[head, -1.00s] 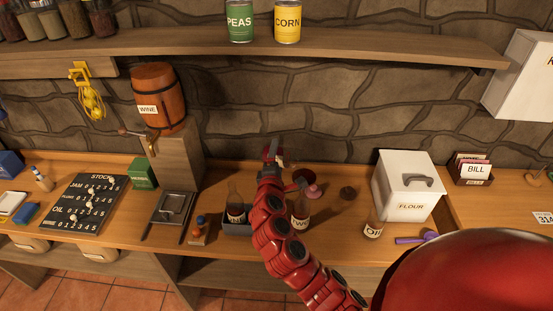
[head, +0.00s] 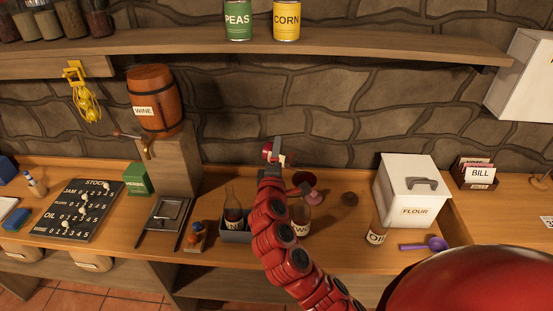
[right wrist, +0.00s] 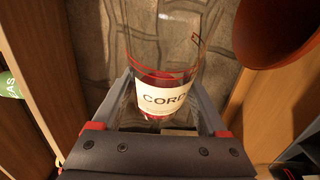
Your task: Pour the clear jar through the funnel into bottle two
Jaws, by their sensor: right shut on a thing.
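My right gripper (head: 272,155) is above the back of the counter near the wall. In the right wrist view its fingers (right wrist: 168,118) are shut on a clear glass jar (right wrist: 160,75) with red liquid and a label starting "CORD". The head view hardly shows the jar. A dark red funnel (head: 304,178) is right of my right forearm, with pink below it; it also shows in the right wrist view (right wrist: 275,30), apart from the jar. A bottle with a partly hidden label (head: 301,218) stands beside the forearm, before the funnel. Whether they touch is unclear. My left gripper is out of view.
Another bottle (head: 233,208) stands in a grey holder (head: 237,236) left of the forearm. Right are a dark round piece (head: 349,198), a labelled bottle (head: 376,230), the flour bin (head: 408,190) and a purple scoop (head: 425,244). A shelf (head: 350,48) runs above.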

